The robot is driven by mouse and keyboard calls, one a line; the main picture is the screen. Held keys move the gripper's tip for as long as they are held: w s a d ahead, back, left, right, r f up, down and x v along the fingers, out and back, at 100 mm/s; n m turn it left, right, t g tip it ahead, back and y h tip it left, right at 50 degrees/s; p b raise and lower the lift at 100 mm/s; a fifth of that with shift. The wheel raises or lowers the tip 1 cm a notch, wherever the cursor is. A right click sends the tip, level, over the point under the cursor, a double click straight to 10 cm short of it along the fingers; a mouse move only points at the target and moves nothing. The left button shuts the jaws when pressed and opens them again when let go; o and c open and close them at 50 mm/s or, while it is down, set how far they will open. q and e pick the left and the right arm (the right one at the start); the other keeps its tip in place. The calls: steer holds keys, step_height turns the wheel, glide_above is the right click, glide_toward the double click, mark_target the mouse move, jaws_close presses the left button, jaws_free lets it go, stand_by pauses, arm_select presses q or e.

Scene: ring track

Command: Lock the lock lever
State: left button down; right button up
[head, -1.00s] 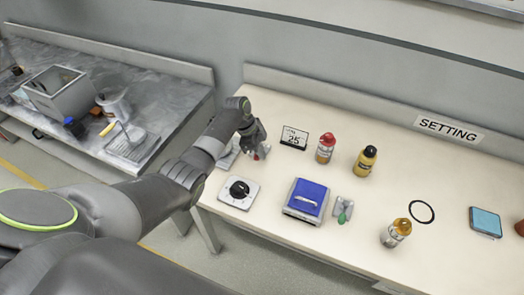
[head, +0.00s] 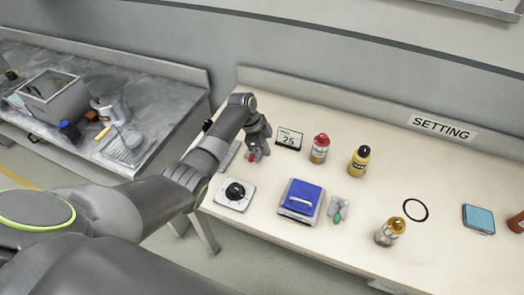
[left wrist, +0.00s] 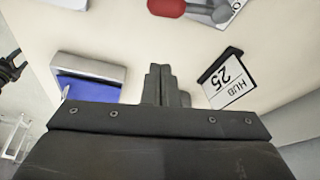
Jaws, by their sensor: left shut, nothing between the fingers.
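A small lever with a red tip (head: 253,156) sits on the bench right beside my left gripper (head: 259,150), which partly hides it in the head view. In the left wrist view the red handle (left wrist: 166,7) and its grey bracket (left wrist: 212,10) show at the top edge, cut off. The left fingers (left wrist: 162,88) are shut, empty and apart from the red handle in that view. A second lever with a green tip (head: 337,217) stands on a grey plate right of a blue-lidded box (head: 302,198).
A sign card reading 25 (head: 289,138) stands close right of my left gripper. A black dial (head: 236,192) is in front of it. A red-capped bottle (head: 320,148), a yellow bottle (head: 360,160) and an amber bottle (head: 390,232) stand further right. A wall backs the bench.

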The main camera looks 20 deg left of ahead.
arm_select(q)
steer(key=b+v, duration=0.1)
steer(key=v, duration=0.7)
steer(key=shift+a, duration=0.15)
steer(key=shift+f, duration=0.1)
